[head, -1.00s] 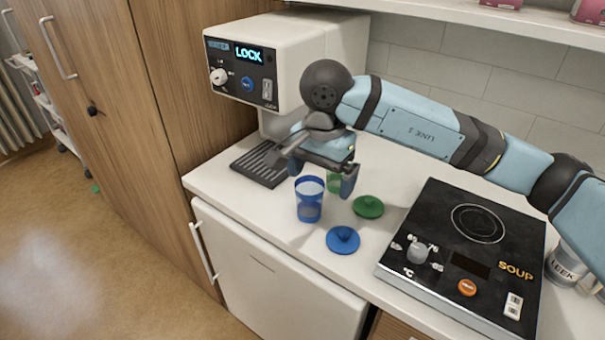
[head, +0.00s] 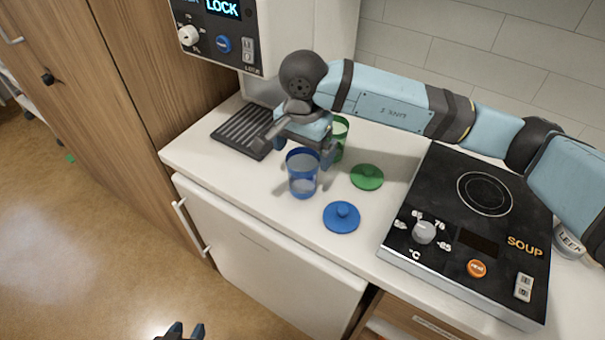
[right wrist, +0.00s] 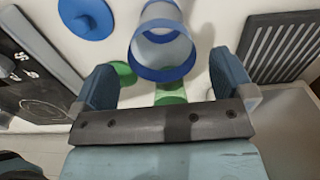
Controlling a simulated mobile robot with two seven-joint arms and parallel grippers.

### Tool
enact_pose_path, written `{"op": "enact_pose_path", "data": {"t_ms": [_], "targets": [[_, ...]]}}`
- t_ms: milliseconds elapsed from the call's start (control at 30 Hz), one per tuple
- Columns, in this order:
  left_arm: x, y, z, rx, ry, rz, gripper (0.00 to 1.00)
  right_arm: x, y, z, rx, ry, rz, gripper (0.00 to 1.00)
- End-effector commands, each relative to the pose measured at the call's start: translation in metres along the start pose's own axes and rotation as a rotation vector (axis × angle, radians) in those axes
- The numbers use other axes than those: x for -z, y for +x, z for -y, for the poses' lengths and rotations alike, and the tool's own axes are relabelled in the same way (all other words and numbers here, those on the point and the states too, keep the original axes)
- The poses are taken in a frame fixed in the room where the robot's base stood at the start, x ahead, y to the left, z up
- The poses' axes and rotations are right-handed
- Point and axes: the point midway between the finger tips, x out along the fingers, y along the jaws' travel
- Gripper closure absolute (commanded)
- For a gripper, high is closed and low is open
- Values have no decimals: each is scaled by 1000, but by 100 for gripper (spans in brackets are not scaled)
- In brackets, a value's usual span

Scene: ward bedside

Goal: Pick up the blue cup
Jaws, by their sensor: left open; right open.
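The blue cup (head: 302,182) stands upright, open at the top, on the white counter; it looks see-through and seems empty. My right gripper (head: 305,150) is open just behind and above the cup's rim, its fingers spread to either side. In the right wrist view the blue cup (right wrist: 160,50) lies between the two fingers' directions, a little beyond them, with no visible contact. My left gripper (head: 186,331) shows only its tips at the bottom edge of the head view, apart and far from the cup.
A green cup (head: 340,138) stands close behind the blue one, partly hidden by my gripper. A green lid (head: 367,177) and a blue lid (head: 342,217) lie to the right. A drip tray (head: 243,130) under the dispenser is left; a black hotplate (head: 470,235) is right.

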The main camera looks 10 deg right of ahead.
Motion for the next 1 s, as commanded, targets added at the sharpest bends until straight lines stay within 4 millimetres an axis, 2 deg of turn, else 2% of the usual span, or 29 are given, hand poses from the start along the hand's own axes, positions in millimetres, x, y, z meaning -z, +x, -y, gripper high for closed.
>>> {"op": "enact_pose_path", "data": {"t_ms": [333, 633, 667, 867, 1000], "targets": [[6, -2, -1, 3, -1, -6, 57, 0, 45, 1, -2, 0, 1, 0], [4, -2, -1, 4, -3, -3, 57, 0, 51, 1, 0, 0, -1, 0], [4, -2, -1, 4, -3, -3, 57, 0, 51, 1, 0, 0, -1, 5], [4, -2, -1, 4, -3, -4, 57, 0, 51, 1, 0, 0, -1, 51], [6, -2, -1, 4, -3, -6, 57, 0, 51, 1, 0, 0, -1, 52]]}}
